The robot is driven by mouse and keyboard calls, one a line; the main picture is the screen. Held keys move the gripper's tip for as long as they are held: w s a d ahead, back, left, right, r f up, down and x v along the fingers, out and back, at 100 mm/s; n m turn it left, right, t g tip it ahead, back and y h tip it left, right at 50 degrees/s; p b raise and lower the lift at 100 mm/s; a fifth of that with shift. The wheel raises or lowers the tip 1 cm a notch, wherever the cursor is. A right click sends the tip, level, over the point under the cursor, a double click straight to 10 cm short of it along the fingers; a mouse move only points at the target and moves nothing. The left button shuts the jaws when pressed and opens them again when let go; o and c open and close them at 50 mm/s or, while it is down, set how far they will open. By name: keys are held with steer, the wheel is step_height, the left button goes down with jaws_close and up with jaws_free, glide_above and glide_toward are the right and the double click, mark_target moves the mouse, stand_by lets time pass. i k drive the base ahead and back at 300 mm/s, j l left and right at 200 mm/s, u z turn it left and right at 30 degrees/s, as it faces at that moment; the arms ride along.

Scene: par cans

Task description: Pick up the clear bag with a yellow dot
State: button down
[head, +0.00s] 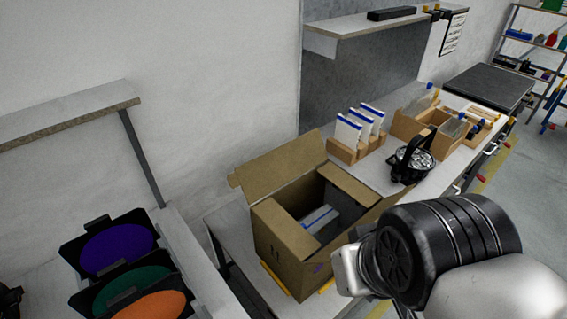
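I cannot make out for sure a clear bag with a yellow dot. Greyish clear bags with blue edges (319,219) lie inside an open cardboard box (285,238). More see-through bags (453,127) stand in wooden holders on the bench farther right. White bags with blue tops (348,133) stand in a wooden rack (343,153) behind the box. My gripper end (346,271) is at the lower right, in front of the box's right side. Its fingers cannot be made out, so neither opening nor grasp shows.
A black lamp (411,162) stands on the bench right of the box. Black-framed purple, green and orange discs (118,247) are at lower left. A shelf (360,24) hangs above the bench. A dark flat slab (489,86) lies at the far end.

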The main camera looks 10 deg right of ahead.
mark_target(321, 224)
steer(key=z, duration=1.25)
steer(key=i+l, duration=0.1)
steer(key=i, duration=0.2)
steer(key=i+l, duration=0.15)
steer(key=i, duration=0.2)
steer(key=i+l+u, duration=0.1)
steer(key=u, duration=0.3)
steer(key=i+l+u, duration=0.2)
steer(key=i+u, duration=0.25)
steer(key=l+u, duration=0.25)
steer(key=u, duration=0.6)
steer(key=i+l, duration=0.05)
